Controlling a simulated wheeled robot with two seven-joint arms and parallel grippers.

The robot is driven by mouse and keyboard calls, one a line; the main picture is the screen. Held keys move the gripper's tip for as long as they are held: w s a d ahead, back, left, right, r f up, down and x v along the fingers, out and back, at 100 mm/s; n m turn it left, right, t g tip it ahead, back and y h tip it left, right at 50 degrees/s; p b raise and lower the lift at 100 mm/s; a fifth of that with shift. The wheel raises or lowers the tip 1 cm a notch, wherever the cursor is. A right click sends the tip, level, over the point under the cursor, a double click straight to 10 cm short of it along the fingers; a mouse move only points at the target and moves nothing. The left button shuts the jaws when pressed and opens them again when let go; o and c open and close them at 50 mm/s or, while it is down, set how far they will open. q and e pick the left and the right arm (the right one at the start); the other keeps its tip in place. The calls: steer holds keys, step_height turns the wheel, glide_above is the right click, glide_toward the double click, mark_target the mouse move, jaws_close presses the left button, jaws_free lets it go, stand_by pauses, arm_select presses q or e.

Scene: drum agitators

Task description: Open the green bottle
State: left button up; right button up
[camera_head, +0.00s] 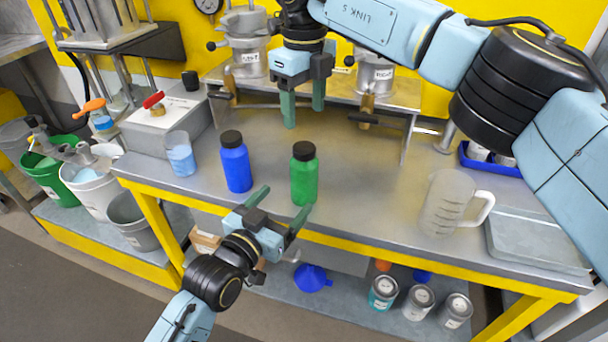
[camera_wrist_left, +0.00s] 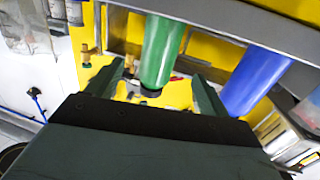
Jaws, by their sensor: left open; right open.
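The green bottle (camera_head: 304,178) stands upright on the grey bench near its front edge, with its black cap (camera_head: 304,150) on. My left gripper (camera_head: 284,212) is open in front of the bottle, low by the bench edge. In the left wrist view the green bottle (camera_wrist_left: 162,50) shows between the spread fingers of my left gripper (camera_wrist_left: 160,88), its black cap (camera_wrist_left: 150,92) toward the gripper side; I cannot tell if a finger touches it. My right gripper (camera_head: 303,108) is open and empty, pointing down above and behind the bottle.
A blue bottle (camera_head: 235,165) with a black cap stands left of the green one, also in the wrist view (camera_wrist_left: 252,80). A cup of blue liquid (camera_head: 181,155) is farther left. A clear jug (camera_head: 450,203) stands right. A metal stand (camera_head: 410,95) is behind. The bench between bottle and jug is clear.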

mark_target(308, 174)
arm_select(q)
steer(key=x, duration=1.1)
steer(key=shift+d, duration=0.1)
steer(key=shift+c, duration=0.3)
